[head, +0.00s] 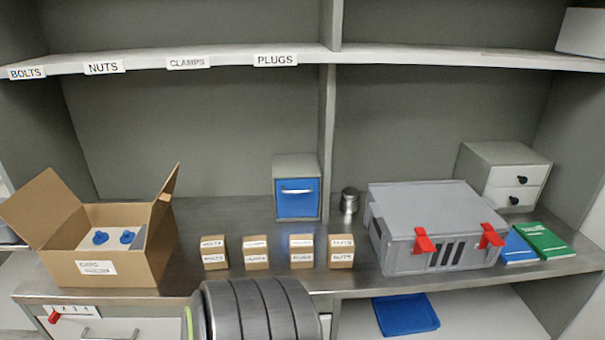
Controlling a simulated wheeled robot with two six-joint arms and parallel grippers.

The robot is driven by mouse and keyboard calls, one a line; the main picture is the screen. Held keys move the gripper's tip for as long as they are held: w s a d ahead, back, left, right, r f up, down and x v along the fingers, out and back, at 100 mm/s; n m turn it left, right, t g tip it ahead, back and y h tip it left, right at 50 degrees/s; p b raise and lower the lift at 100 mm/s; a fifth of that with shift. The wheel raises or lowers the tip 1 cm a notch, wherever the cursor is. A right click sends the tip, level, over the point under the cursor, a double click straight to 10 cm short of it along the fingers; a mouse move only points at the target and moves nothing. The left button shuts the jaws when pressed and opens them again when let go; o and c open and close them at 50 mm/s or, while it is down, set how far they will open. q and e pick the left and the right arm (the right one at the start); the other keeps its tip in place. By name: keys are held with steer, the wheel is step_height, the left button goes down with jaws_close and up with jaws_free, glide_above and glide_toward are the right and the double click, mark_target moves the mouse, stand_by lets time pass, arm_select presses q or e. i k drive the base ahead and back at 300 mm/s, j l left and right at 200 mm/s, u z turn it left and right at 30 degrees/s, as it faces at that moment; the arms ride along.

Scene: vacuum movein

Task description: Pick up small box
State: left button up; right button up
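Several small brown cardboard boxes stand upright in a row on the metal worktop, apart from each other, with white labels on top and front. From left to right they are a box marked BOLTS (214,258), a box with a blurred label (256,258), a box that seems marked PLUGS (302,257) and a box marked NUTS (341,257). Neither of my grippers shows in the head view, and nothing is touching the boxes.
An open carton (115,255) stands left, a grey case (435,230) with red latches right. Behind are a blue-front drawer box (297,198) and a metal canister (349,200). A shelf (420,57) hangs above. A dark ridged shape (255,312) covers the front edge.

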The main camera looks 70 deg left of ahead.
mark_target(342, 248)
steer(key=u, duration=2.05)
